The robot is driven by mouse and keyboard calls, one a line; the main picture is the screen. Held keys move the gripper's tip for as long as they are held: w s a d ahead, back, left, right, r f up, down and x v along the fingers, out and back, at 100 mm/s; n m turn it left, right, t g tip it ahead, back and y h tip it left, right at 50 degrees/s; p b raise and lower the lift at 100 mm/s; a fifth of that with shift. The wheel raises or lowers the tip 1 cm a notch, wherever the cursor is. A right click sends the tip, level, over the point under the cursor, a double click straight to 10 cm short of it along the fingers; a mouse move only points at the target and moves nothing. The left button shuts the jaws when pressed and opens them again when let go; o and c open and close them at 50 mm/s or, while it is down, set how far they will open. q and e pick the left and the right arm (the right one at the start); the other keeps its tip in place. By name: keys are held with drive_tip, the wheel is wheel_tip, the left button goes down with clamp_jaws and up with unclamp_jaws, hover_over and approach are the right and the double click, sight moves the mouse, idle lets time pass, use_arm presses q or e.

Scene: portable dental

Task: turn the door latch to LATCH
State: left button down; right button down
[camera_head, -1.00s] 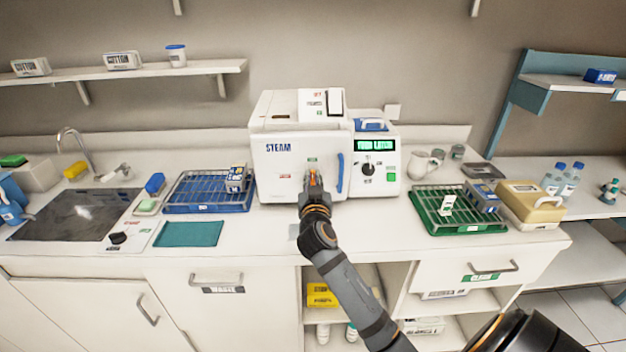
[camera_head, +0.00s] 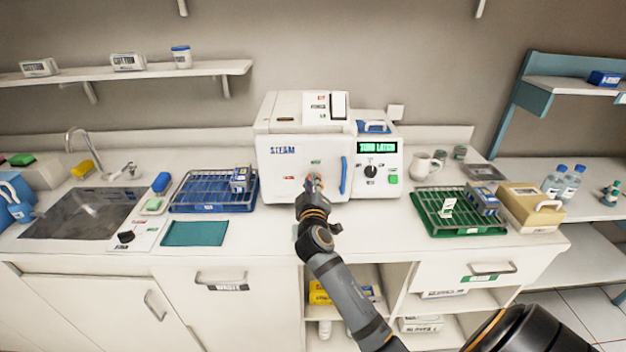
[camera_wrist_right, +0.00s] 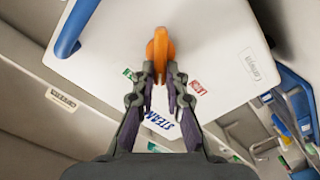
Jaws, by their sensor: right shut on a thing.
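The white steam sterilizer (camera_head: 290,150) stands on the counter, with a blue door handle (camera_head: 344,175) on the right of its front. Its display (camera_head: 376,148) appears to read "TURN LATCH". The orange door latch (camera_wrist_right: 158,52) shows in the right wrist view, between a green label (camera_wrist_right: 130,75) and a red label (camera_wrist_right: 197,87). My right gripper (camera_wrist_right: 158,72) is shut on the latch, its fingertips at the latch's lower end. In the head view my right gripper (camera_head: 312,186) is at the door front and mostly hides the latch. My left gripper is not in view.
A blue rack (camera_head: 205,208) stands left of the sterilizer, and a teal mat (camera_head: 194,233) lies in front of it. A green rack (camera_head: 470,232) and a beige box (camera_head: 530,215) stand to the right. The counter before the sterilizer is mostly clear.

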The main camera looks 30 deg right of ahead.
drive_tip(key=shift+w+a+f+n+p, duration=0.1)
drive_tip(key=shift+n+p, duration=0.8)
drive_tip(key=shift+n, duration=1.35)
drive_tip(key=shift+w+a+f+n+p, duration=0.1)
drive_tip(key=shift+n+p, duration=0.75)
drive_tip(key=shift+n, duration=1.4)
drive_tip(key=c, duration=1.4)
unclamp_jaws()
drive_tip(key=v, duration=0.7)
drive_tip(key=shift+s+f, duration=0.1)
drive_tip(key=shift+f, duration=0.2)
